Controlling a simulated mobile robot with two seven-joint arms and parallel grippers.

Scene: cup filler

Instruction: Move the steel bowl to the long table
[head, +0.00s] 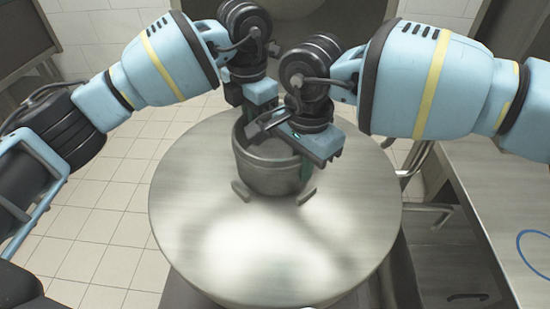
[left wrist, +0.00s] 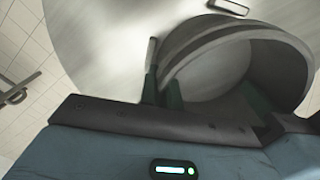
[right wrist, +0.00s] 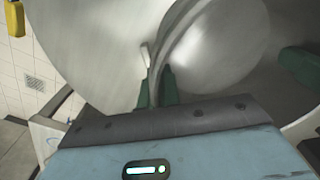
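The steel bowl (head: 270,178) is deep and grey and stands upright at the far part of the round steel table (head: 270,255). My left gripper (head: 243,150) is at its left side and my right gripper (head: 306,165) at its right side, both pointing down. In the left wrist view the bowl's wall (left wrist: 200,50) passes between the left gripper's close-set green fingers (left wrist: 161,88). In the right wrist view the right gripper's fingers (right wrist: 157,85) likewise straddle the wall (right wrist: 180,35). Both look shut on the wall. The grippers hide part of the rim.
The long table (head: 500,200) is at the right, with a blue ring mark (head: 537,252) on its top. Tiled floor (head: 110,210) lies left of the round table. Metal tubing (head: 415,165) stands between the two tables. The round table's front is clear.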

